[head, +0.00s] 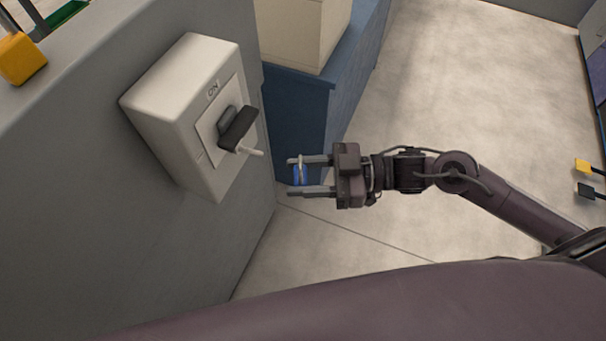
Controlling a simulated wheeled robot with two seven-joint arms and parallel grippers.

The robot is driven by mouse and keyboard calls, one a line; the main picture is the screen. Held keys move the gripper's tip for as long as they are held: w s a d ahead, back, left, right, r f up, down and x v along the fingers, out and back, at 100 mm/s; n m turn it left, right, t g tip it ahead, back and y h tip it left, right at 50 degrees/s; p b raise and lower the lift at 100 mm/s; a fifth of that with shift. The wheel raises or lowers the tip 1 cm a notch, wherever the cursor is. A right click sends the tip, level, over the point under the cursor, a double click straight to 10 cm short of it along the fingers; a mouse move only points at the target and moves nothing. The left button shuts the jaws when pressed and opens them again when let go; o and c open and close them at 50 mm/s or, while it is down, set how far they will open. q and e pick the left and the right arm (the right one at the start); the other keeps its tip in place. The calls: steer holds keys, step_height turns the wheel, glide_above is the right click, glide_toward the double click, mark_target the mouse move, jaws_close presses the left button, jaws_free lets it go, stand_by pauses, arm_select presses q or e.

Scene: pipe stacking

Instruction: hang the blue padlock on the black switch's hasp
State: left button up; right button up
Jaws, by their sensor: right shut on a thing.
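The black switch (238,128) is on the front of a light grey box fixed to a grey wall, under the marking "ON". A pale hasp (250,152) sticks out from the switch to the right. My right gripper (291,176) is shut on the blue padlock (299,176), which lies between its two fingers. The padlock's pale shackle shows near the upper finger. The padlock is to the right of the hasp and a little lower in the picture, apart from it. My left gripper is not in view.
The switch box (168,115) juts out from the grey wall (90,210). A blue cabinet (298,115) with a beige box (300,30) on it stands behind. A yellow object (20,58) sits on the ledge at the upper left. Open floor (470,90) lies to the right.

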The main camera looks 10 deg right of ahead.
steer(key=shift+w+a+f+b, duration=0.15)
steer(key=shift+w+a+b, duration=0.75)
steer(key=shift+a, duration=0.35)
steer(key=shift+w+a+f+b, duration=0.1)
steer(key=shift+w+a+b, duration=0.85)
steer(key=shift+a, duration=0.25)
steer(key=shift+w+a+f+b, duration=0.15)
steer(key=shift+w+a+b, duration=0.75)
steer(key=shift+a, duration=0.35)
steer(key=shift+w+a+f, duration=0.15)
steer(key=shift+w+a, duration=0.1)
steer(key=shift+a, duration=0.1)
steer(key=shift+f, duration=0.1)
steer(key=o, duration=0.9)
steer(key=shift+o, duration=1)
steer(key=shift+s, duration=0.1)
